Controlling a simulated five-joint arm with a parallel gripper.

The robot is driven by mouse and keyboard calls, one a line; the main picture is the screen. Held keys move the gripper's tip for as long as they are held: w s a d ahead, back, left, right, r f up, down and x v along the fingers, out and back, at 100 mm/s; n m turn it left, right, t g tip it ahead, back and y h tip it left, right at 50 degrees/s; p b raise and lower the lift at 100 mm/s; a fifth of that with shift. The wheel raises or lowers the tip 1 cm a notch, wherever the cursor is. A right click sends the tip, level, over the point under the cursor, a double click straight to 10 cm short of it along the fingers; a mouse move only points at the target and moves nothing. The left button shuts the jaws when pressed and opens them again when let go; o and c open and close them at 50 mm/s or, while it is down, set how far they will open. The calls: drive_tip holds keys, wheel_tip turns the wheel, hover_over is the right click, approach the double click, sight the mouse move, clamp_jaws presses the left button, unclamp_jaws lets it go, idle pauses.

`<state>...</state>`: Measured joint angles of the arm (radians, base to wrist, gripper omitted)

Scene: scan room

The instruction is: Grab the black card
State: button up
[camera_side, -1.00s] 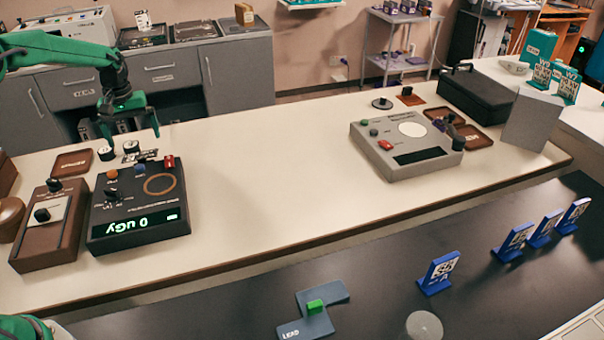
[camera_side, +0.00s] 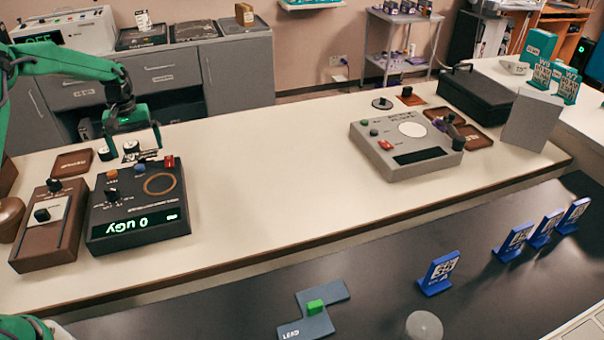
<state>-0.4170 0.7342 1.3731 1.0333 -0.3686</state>
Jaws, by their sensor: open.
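My gripper (camera_side: 133,149) is open above the back left of the white counter, behind the dark meter box. Its two fingers point down and stand apart, with nothing seen held between them. A small dark piece with white markings (camera_side: 131,157) lies on the counter below and between the fingers. It is too small to tell whether this is the black card. No other plain black card can be made out. Whether the fingers touch anything is not clear.
The dark meter box (camera_side: 138,205) with a green display and a brown box (camera_side: 48,228) stand in front of the gripper. A brown tray (camera_side: 73,161) lies to its left. A grey device (camera_side: 405,145) stands right. The middle counter is clear.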

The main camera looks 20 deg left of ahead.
sight(140, 155)
drive_tip(key=shift+f, duration=2.3)
drive_tip(key=c, duration=0.8)
